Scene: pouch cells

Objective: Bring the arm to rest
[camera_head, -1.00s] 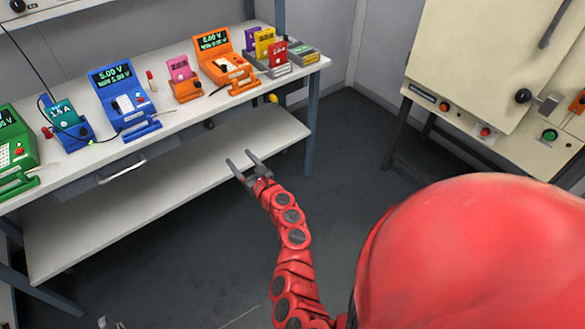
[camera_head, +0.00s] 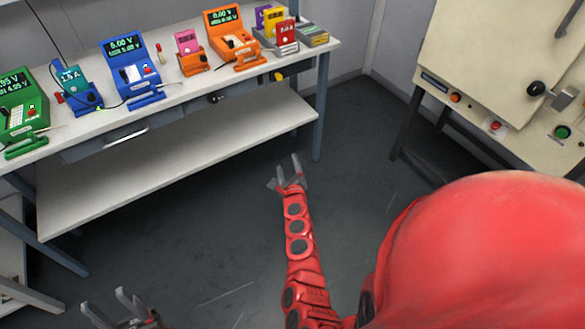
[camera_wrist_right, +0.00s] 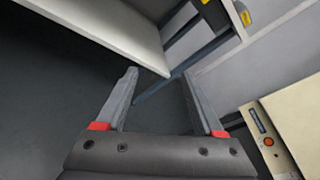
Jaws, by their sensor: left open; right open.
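My right arm (camera_head: 298,245) is red and reaches forward over the grey floor, in front of the bench. Its gripper (camera_head: 287,172) is open and empty, with its fingers pointing away from me; it is apart from the bench. In the right wrist view the same gripper (camera_wrist_right: 160,100) shows two spread grey fingers with nothing between them. My left gripper (camera_head: 110,305) is at the bottom left of the head view, open and empty over the floor. Most of the left arm is out of view.
A white bench (camera_head: 180,98) with a lower shelf (camera_head: 180,157) carries a green device (camera_head: 20,112), a blue device (camera_head: 130,72), an orange device (camera_head: 232,37) and several pouch cells. A beige cabinet (camera_head: 490,60) stands at the right. The floor (camera_head: 225,235) between is clear.

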